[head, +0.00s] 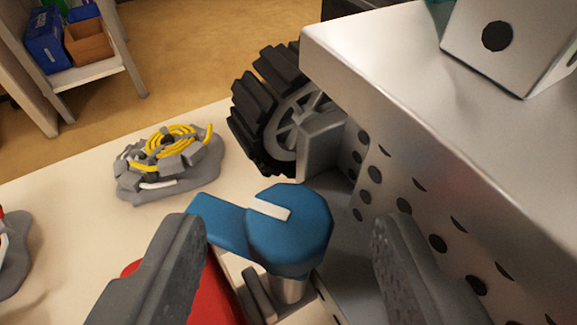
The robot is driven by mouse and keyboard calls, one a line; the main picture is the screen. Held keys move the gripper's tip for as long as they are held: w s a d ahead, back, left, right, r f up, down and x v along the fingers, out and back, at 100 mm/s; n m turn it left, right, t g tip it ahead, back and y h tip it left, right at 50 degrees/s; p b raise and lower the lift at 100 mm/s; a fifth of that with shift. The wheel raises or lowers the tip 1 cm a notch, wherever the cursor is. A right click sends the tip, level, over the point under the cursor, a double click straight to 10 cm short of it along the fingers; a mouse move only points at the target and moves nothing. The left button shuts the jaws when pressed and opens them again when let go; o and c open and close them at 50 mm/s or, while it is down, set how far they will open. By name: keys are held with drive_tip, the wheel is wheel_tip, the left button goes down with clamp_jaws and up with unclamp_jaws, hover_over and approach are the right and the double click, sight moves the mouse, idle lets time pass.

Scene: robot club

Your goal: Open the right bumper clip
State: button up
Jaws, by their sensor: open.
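The clip shows as a blue knob (300,240) with a flat arm to its left and a white mark on top. It sits on a short metal post (290,287) beside a red part (215,295), perhaps the bumper, partly hidden by my left finger. My gripper (290,245) is open, with one finger to the left of the knob and one to the right. A gap shows between the knob and the right finger. I cannot tell whether the left finger touches the blue arm.
A perforated metal chassis (440,110) fills the right side, close to my right finger. A black treaded wheel (275,110) stands behind the knob. A grey piece with yellow coils (170,160) lies on the pale table (80,190). Shelves (95,70) stand beyond.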

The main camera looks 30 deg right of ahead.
drive_tip(key=shift+x, duration=0.85)
drive_tip(key=shift+r, duration=0.1)
drive_tip(key=c, duration=1)
drive_tip(key=shift+o, duration=0.2)
